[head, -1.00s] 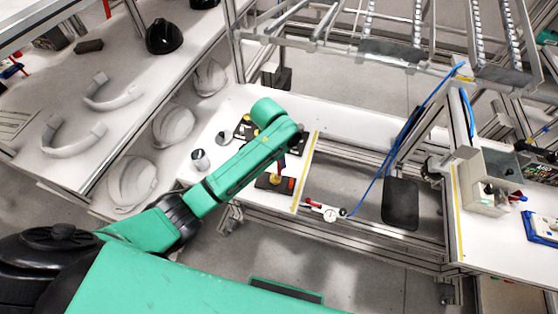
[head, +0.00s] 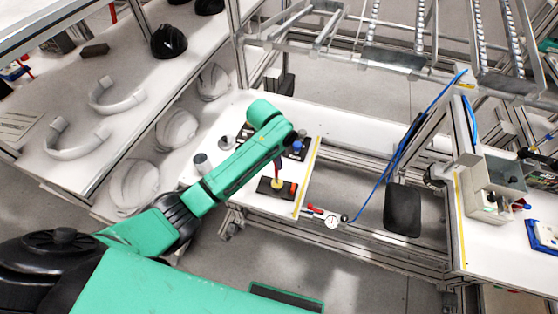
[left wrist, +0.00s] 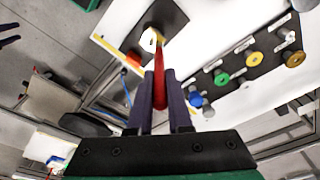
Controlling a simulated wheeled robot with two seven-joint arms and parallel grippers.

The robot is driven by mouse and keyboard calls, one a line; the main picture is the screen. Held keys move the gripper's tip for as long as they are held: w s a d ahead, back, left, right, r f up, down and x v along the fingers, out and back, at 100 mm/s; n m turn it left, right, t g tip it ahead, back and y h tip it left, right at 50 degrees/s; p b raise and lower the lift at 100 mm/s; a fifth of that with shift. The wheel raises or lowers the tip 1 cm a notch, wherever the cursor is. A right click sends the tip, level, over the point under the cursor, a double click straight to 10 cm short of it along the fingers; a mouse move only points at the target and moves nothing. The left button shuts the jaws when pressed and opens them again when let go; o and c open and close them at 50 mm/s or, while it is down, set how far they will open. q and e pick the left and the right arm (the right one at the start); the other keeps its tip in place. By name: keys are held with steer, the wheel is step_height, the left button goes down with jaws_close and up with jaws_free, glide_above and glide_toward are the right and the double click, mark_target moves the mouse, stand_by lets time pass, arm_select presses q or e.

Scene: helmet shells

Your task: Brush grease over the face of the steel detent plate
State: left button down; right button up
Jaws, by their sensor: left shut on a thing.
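My left gripper (left wrist: 161,103) is shut on the red handle of a brush (left wrist: 161,72) in the left wrist view. The brush's far end lies over a small pale yellow piece on a dark plate (left wrist: 172,20); I cannot tell whether they touch. In the head view the left gripper (head: 279,158) is above the same dark plate (head: 265,187), near the white bench's front edge. I cannot make out a separate steel face or any grease. My right gripper is not in view.
A dark board with several coloured knobs (left wrist: 223,77) lies beside the plate. Grey cylinders (head: 202,163) stand on the bench (head: 232,187) left of my arm. Helmet shells (head: 176,128) lie left.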

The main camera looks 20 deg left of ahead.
arm_select(q)
steer(key=shift+s, duration=0.1)
steer(key=shift+s+d, duration=0.2)
steer(key=shift+s, duration=0.4)
steer(key=shift+s+d, duration=0.2)
steer(key=shift+s, duration=0.4)
step_height(320, 180, up, 7)
stand_by(0.9)
